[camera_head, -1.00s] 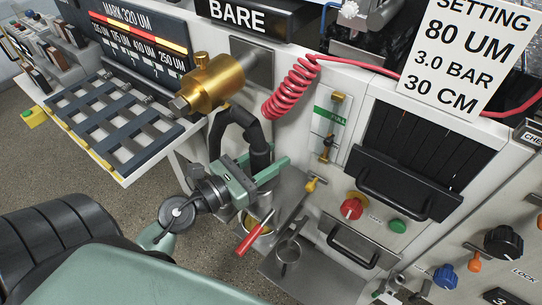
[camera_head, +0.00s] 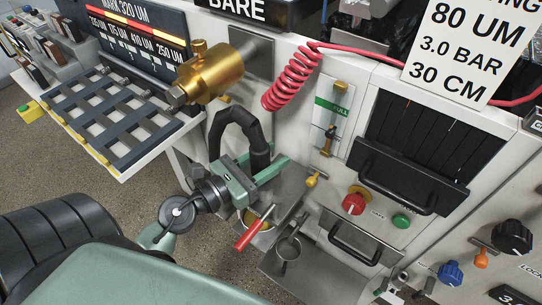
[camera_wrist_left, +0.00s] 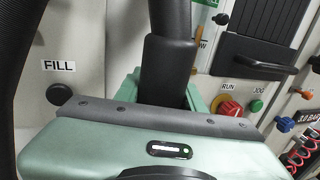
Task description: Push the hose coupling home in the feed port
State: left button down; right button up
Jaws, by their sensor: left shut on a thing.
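My left gripper (camera_head: 256,180), pale green, is low in front of the white machine panel. It is shut on the thick black coupling (camera_head: 260,155) at the end of a black hose (camera_head: 225,120) that arches down from the left. In the left wrist view the coupling (camera_wrist_left: 168,70) stands roughly upright between the green fingers, which are partly hidden behind the gripper body. The coupling's lower end is hidden there, so I cannot tell whether it touches a port. A round black fitting (camera_wrist_left: 60,94) under a FILL label shows left of it; I cannot tell if it is the feed port. My right gripper is not in view.
A brass cylinder (camera_head: 212,74) juts out above the hose. A coiled red hose (camera_head: 290,80) hangs to its right. A slotted rack (camera_head: 110,120) stands left.

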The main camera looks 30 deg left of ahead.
aim_at(253, 173)
pick_arm(q)
jog(key=shift+f+b, duration=0.55)
jog(key=shift+f, duration=0.05)
jog(key=c, duration=0.8)
grip_release()
jog(key=b+v, duration=0.4)
jog(key=v, duration=0.3)
jog(key=shift+s+f+b, duration=0.15)
jog(key=shift+b, duration=0.25)
jog(key=shift+s+a, duration=0.15)
jog(key=shift+s, duration=0.15)
